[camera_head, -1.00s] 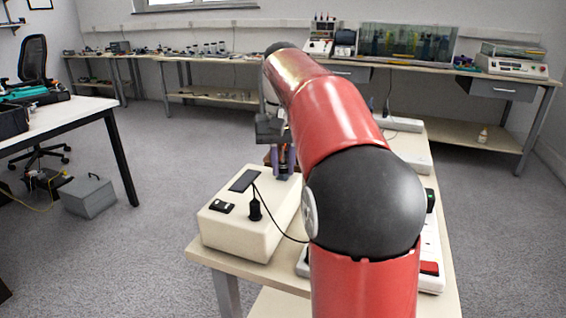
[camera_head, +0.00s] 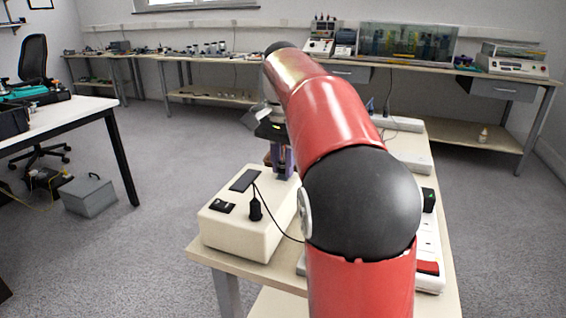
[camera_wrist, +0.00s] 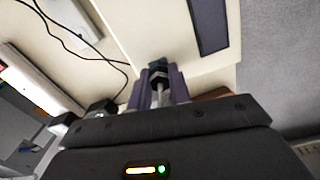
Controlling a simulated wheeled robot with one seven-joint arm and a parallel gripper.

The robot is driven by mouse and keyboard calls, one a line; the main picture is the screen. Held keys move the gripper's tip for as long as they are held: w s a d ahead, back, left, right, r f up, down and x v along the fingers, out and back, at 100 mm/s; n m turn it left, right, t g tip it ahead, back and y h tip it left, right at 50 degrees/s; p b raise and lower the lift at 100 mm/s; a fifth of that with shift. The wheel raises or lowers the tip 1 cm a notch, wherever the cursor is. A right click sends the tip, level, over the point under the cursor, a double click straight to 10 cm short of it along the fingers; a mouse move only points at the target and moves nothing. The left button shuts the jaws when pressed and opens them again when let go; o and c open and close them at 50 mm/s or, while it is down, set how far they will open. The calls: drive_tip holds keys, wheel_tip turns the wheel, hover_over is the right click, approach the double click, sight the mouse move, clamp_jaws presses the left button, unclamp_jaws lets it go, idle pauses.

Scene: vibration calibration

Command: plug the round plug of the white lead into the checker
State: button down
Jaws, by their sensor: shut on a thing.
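The checker appears to be the cream box (camera_head: 238,228) on the small table, with a dark panel, a black switch and a black plug (camera_head: 255,208) with a black cable on top. It also fills the upper middle of the wrist view, where its dark panel (camera_wrist: 209,24) shows. My gripper (camera_head: 284,172) is at the box's far right end, fingers pointing down. In the wrist view my gripper (camera_wrist: 159,80) is shut on a pale, narrow thing (camera_wrist: 158,93), likely the round plug, with a dark round part beyond it. I cannot tell whether it is seated.
A white power strip (camera_head: 430,240) with a red switch lies on the small table (camera_head: 222,258), right of the box, partly behind my arm. A pale flat unit (camera_head: 412,160) lies farther back.

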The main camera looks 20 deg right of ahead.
drive_tip(key=m, duration=0.4)
drive_tip(key=c, duration=1.2)
unclamp_jaws()
drive_tip(key=shift+r, duration=0.1)
drive_tip(key=shift+r, duration=2.45)
